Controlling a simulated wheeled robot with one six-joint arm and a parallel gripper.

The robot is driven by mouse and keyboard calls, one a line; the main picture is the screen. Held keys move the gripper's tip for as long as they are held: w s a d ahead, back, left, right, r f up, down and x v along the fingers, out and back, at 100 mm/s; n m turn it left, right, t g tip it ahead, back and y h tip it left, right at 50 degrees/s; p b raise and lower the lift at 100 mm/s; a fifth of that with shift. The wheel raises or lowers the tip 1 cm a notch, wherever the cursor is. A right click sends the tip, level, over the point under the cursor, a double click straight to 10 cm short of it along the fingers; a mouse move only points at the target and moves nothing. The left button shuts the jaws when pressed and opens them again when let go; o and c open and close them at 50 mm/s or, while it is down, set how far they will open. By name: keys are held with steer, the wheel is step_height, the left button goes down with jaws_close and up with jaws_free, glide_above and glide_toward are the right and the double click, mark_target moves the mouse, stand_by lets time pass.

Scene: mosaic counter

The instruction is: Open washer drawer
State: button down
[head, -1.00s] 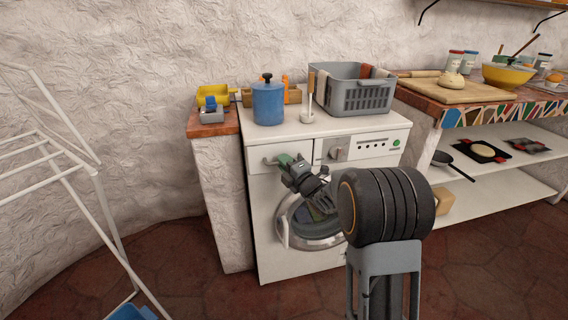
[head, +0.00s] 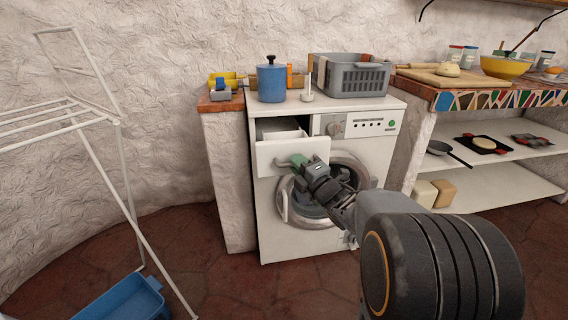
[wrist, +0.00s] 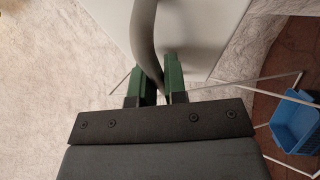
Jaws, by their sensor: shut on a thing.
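The white washer (head: 385,150) stands against the wall, its round glass door shut. Its drawer (head: 312,148) at the upper left is pulled out, with the open inside showing behind the front panel. My gripper (head: 293,161) is at the drawer's front, shut on the grey curved drawer handle (head: 281,163). In the wrist view the handle (wrist: 146,45) runs between the two green fingers of my gripper (wrist: 160,84), beside the pale drawer front (wrist: 105,22). How far the drawer extends inside the washer is hidden.
A blue pot (head: 271,82) and a grey basket (head: 350,78) stand on the washer top. A white drying rack (head: 120,170) is at the left, with a blue tub (head: 125,302) on the floor. A shelf counter (head: 500,102) is at the right. Floor before the washer looks clear.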

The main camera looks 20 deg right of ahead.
steer(key=shift+s, duration=0.3)
steer(key=c, duration=1.5)
jaws_free()
steer(key=shift+o, duration=0.2)
steer(key=b+v, duration=0.4)
steer(key=v, duration=0.9)
steer(key=shift+s+d, duration=0.15)
steer(key=shift+s, duration=0.2)
steer(key=shift+f, duration=0.1)
